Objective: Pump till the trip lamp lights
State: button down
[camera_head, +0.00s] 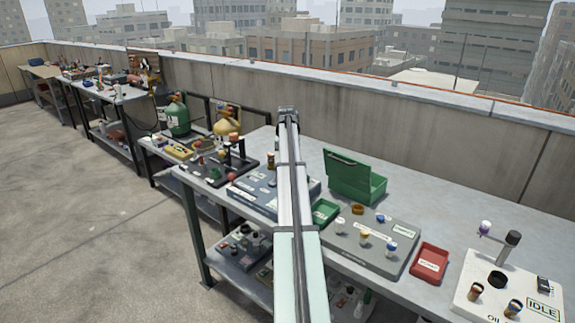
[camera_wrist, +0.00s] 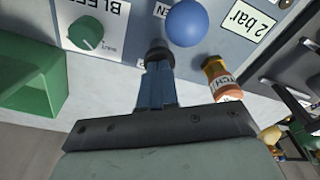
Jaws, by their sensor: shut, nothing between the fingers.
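My gripper (camera_wrist: 157,62) is shut and empty in the wrist view, its dark fingertips against or just above the edge of a grey panel (camera_wrist: 135,45). A blue ball knob (camera_wrist: 186,23) is just beyond and right of the fingertips; I cannot tell whether they touch. A green round knob (camera_wrist: 87,32) sits on the panel to the left, by a label starting "BLE". A "2 bar" label (camera_wrist: 253,18) is to the right. In the head view the grey panel (camera_head: 250,196) shows left of my arm, which hides my gripper. I cannot pick out a trip lamp or tell any lamp's state.
An amber labelled bottle (camera_wrist: 222,77) stands right of the fingers. A green tray (camera_head: 325,211) and an open green box (camera_head: 357,180) lie right of my arm. Beyond are a grey knobbed panel (camera_head: 372,243), a red tray (camera_head: 430,263) and a white "IDLE" unit (camera_head: 508,290).

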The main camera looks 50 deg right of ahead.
jog(key=shift+f, duration=0.45)
jog(key=shift+r, duration=1.75)
jog(key=shift+f, duration=1.65)
jog(key=shift+r, duration=1.65)
jog(key=shift+f, duration=1.8)
jog(key=shift+r, duration=1.75)
